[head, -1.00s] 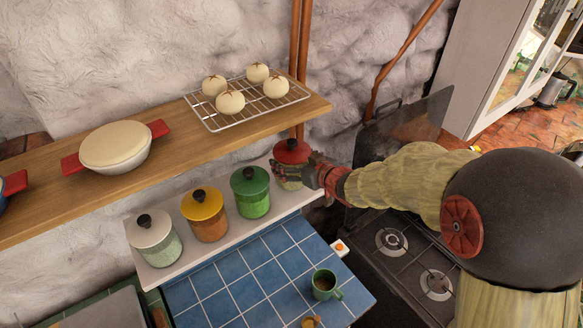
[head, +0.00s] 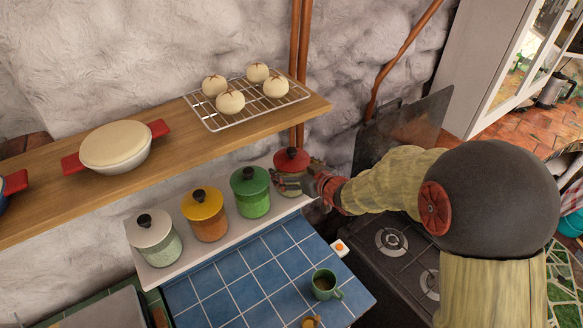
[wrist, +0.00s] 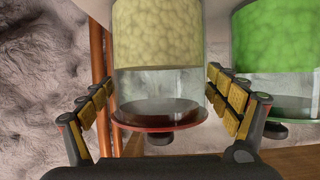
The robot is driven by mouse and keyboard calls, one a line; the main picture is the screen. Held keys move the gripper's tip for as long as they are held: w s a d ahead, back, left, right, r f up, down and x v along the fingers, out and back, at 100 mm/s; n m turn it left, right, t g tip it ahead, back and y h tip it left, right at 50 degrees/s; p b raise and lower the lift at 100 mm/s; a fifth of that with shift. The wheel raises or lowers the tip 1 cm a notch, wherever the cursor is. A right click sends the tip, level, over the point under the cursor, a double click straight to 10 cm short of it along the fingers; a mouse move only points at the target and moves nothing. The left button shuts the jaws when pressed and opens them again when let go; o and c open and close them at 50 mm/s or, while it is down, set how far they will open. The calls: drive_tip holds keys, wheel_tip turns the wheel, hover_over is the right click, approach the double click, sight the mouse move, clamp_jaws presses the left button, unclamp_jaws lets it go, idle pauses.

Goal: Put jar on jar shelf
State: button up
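The jar with the red lid (head: 291,158) stands upright at the right end of the white jar shelf (head: 178,262), just right of the green jar. In the wrist view, where things appear upside down, the same glass jar (wrist: 158,85) shows pale yellow contents. My gripper (head: 293,184) reaches it from the right and covers part of its body in the head view. In the wrist view my gripper (wrist: 160,82) is open, with one finger on each side of the jar and slim gaps at the tips. The jar's base is hidden behind my fingers in the head view.
The green (head: 252,192), orange (head: 206,218) and white-lidded (head: 155,240) jars share the shelf. A wooden shelf (head: 60,205) above bears a pot (head: 115,150) and a rack of buns (head: 245,104). A green mug (head: 325,284) stands on blue tiles; a stove (head: 385,265) lies right.

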drive_tip(key=shift+o, duration=0.5)
drive_tip(key=shift+r, duration=0.2)
drive_tip(key=s+d+r+m+h, duration=0.35)
drive_tip(key=s+d+r, duration=0.25)
drive_tip(key=s+d, duration=0.4)
drive_tip(key=s+d+r+m+h, duration=0.2)
drive_tip(key=s+d+r+h, duration=0.4)
drive_tip(key=d, duration=0.5)
drive_tip(key=s+a+g+y, duration=0.1)
drive_tip(key=s+g, duration=0.1)
drive_tip(key=s, duration=0.8)
drive_tip(key=s+a+m+g+y, duration=0.1)
drive_tip(key=s+g, duration=0.2)
drive_tip(key=s, duration=0.7)
drive_tip(key=shift+s+a+r+g, duration=0.25)
drive_tip(key=shift+s+g, duration=0.05)
drive_tip(key=shift+s, duration=0.05)
